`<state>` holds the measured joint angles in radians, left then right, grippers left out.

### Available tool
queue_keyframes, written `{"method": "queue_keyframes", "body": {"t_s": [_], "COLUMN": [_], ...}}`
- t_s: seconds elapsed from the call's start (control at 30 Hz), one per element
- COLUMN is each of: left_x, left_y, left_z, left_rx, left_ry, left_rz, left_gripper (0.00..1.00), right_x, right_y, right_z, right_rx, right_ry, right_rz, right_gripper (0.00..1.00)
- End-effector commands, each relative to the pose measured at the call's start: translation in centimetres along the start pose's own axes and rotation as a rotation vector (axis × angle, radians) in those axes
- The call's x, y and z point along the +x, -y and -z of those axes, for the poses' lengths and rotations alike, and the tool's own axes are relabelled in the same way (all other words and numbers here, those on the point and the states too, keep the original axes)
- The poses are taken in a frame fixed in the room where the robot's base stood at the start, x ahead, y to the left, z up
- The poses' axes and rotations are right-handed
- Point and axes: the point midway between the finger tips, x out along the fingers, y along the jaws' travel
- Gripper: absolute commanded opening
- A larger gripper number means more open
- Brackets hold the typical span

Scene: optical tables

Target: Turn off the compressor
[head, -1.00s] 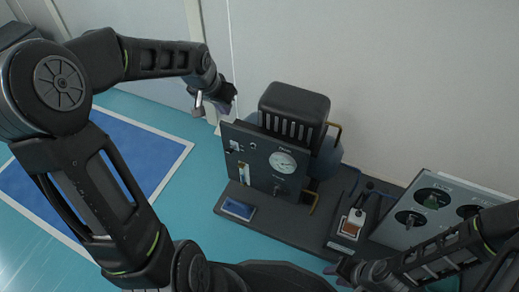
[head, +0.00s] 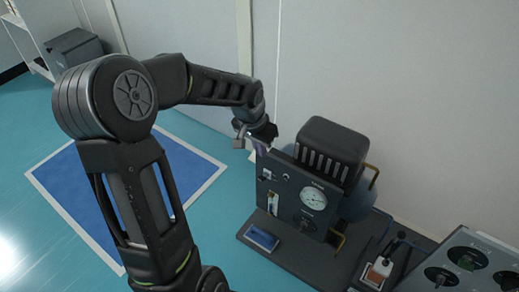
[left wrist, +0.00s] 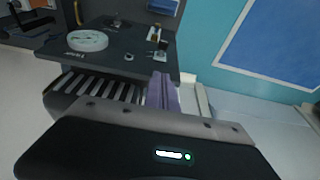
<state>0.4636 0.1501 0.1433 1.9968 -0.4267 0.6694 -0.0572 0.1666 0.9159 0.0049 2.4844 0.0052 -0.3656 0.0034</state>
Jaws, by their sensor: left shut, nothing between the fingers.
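The compressor has a dark front panel (head: 285,206) with a round white gauge (head: 313,198), a black ribbed housing (head: 335,138) and a blue tank (head: 358,203) behind. A small switch (head: 267,174) sits at the panel's upper left. My left gripper (head: 262,148) is shut and empty at the panel's upper left corner; I cannot tell if it touches. In the left wrist view the purple fingers (left wrist: 162,92) overlap the edge of the panel, which appears upside down with its gauge (left wrist: 88,40). My right gripper is out of view.
A grey control box with dials (head: 470,265) stands at the lower right. A small orange-and-white device (head: 378,272) is beside it.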

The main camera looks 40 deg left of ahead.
Motion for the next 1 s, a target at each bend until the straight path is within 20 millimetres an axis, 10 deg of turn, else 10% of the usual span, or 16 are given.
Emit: {"method": "queue_keyframes", "body": {"t_s": [0.4, 1.0], "left_x": [8.3, 9.7], "left_y": [0.0, 0.0], "left_z": [-1.1, -2.8], "left_rx": [-0.002, 0.0], "left_ry": [0.002, -0.001], "left_rz": [0.0, 0.0], "left_gripper": [0.0, 0.0], "right_x": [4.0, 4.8], "right_y": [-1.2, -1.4], "right_z": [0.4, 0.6], "right_rx": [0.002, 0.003], "right_ry": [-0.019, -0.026], "right_rz": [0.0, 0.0], "right_gripper": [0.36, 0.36]}}
